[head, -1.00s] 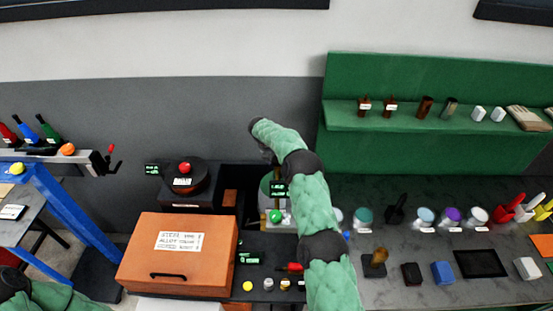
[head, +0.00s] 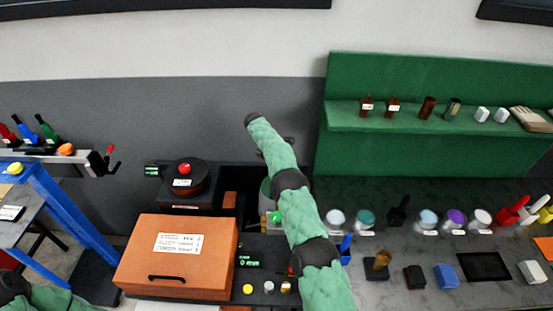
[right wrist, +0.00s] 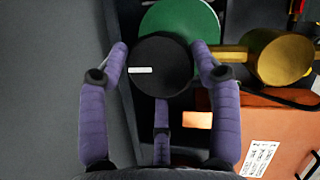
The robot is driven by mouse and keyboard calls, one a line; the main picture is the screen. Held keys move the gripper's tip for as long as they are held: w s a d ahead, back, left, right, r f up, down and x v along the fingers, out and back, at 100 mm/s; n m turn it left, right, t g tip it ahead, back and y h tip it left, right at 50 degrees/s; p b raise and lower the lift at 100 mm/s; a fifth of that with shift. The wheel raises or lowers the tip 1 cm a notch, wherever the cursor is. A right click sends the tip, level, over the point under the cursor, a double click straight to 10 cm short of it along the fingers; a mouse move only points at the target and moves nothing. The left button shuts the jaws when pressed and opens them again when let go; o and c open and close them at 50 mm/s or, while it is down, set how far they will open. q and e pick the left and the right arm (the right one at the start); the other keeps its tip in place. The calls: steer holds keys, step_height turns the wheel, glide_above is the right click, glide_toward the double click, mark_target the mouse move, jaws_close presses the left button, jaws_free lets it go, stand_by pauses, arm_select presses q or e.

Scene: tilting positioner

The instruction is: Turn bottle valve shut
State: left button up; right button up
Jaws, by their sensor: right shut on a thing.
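In the right wrist view, a round black valve knob (right wrist: 165,85) with a small white mark sits over the round green bottle top (right wrist: 205,18). My right gripper (right wrist: 160,58) has its purple fingers closed around the knob, one on each side and one below it. A brass fitting (right wrist: 282,58) reaches out to the right of the knob. In the head view, my right arm covers the gripper and the knob. Only a strip of a grey-green cylinder (head: 265,192) shows beside the arm. My left gripper is out of view; only a green sleeve shows at bottom left.
An orange box (head: 200,265) with a label stands left of my right arm, and its corner (right wrist: 255,120) shows in the wrist view. A black round turntable (head: 200,172) with a red knob is behind it. Several jars and tools crowd the bench (head: 400,265) at right.

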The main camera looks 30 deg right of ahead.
steer(key=o, duration=1.1)
steer(key=shift+s+d+r, duration=0.1)
steer(key=shift+d+r, duration=0.05)
steer(key=shift+d, duration=0.15)
steer(key=shift+s+d, duration=0.1)
steer(key=shift+a+r, duration=0.1)
steer(key=shift+a, duration=0.2)
steer(key=shift+w+a+r, duration=0.15)
steer(key=shift+w+r, duration=0.05)
steer(key=shift+r, duration=0.1)
steer(key=v, duration=1)
steer(key=shift+r, duration=0.4)
steer(key=shift+s, duration=0.1)
